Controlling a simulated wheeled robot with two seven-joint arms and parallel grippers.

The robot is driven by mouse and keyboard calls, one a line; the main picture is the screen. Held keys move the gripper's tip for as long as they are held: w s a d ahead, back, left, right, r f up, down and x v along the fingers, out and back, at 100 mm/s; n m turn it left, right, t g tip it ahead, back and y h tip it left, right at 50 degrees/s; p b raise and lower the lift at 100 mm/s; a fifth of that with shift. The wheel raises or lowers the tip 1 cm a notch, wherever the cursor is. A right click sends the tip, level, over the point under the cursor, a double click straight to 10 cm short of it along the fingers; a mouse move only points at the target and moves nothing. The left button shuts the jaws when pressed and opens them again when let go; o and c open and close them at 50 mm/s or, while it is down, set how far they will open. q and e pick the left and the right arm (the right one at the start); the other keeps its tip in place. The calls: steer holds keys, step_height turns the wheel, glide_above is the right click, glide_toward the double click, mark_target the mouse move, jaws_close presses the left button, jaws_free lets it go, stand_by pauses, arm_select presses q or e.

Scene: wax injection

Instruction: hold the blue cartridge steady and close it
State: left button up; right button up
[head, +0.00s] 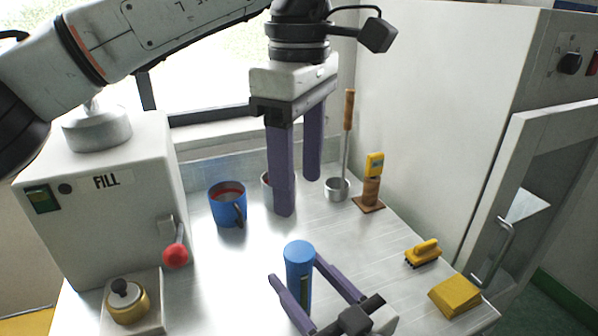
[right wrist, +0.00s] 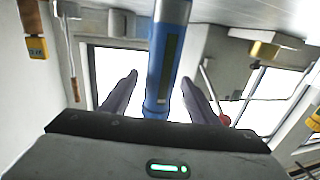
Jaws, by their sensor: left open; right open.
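The blue cartridge (head: 304,288) stands upright at the front middle of the table, with a wider blue cap-like top (head: 298,250) and a dark strip on its side. In the right wrist view the cartridge (right wrist: 168,55) runs down between the two fingers. My right gripper (head: 296,267) is open around the cartridge, with visible gaps on both sides in the wrist view. My left gripper (head: 298,198) is open and empty, pointing down above and behind the cartridge. Whether the cap is fully seated cannot be told. The cartridge's foot is partly hidden.
The fill machine (head: 110,215) with a red-knobbed lever (head: 176,256) stands left. A blue mug (head: 227,206), a metal ladle (head: 337,190) and a yellow meter (head: 375,163) stand behind.

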steer(key=v, duration=0.9)
steer(key=shift+s+b, duration=0.15)
steer(key=shift+b, duration=0.3)
